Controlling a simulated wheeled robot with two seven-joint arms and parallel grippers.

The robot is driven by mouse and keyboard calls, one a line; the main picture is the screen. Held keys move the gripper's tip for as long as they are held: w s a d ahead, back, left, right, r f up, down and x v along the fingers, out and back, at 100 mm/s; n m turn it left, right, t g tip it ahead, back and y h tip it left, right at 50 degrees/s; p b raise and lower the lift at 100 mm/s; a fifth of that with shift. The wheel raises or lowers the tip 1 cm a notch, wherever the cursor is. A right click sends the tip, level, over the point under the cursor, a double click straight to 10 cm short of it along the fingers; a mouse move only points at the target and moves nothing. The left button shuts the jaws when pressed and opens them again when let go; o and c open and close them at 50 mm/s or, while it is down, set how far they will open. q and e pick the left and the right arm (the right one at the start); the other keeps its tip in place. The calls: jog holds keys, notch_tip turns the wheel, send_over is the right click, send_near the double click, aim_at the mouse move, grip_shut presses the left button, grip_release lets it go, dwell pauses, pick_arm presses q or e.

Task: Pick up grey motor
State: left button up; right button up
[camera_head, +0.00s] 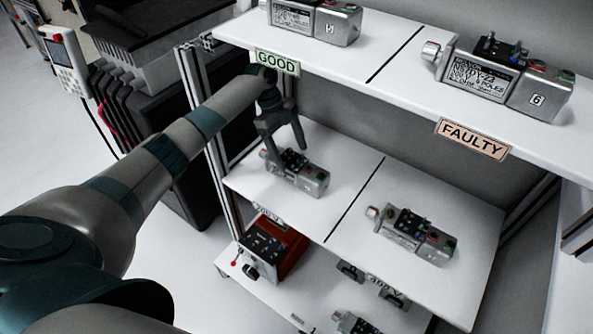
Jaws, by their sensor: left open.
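My left arm reaches in from the left. Its gripper (283,148) is open, with its fingers pointing down over a grey motor (303,176) on the left half of the middle shelf. One finger is close to the motor's top; I cannot tell whether they touch. A second grey motor (415,236) lies on the right half of the middle shelf. On the top shelf, one grey motor (318,22) is above the GOOD label and another (505,77) is above the FAULTY label. My right gripper is not in view.
The top shelf (385,92) overhangs the middle shelf (350,215) behind the gripper. A red and black device (270,250) and another partly visible motor (358,323) are on the lower shelf. A dark machine (150,130) stands at the left.

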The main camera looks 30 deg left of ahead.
aim_at(296, 161)
pick_arm(q)
jog(key=shift+p+x, duration=0.45)
jog(key=shift+x, duration=2.1)
jog(key=shift+d, duration=0.15)
jog(key=shift+c, duration=0.7)
jog(key=c, duration=1.5)
jog(key=shift+w+r, duration=0.1)
jog(key=shift+r, duration=0.1)
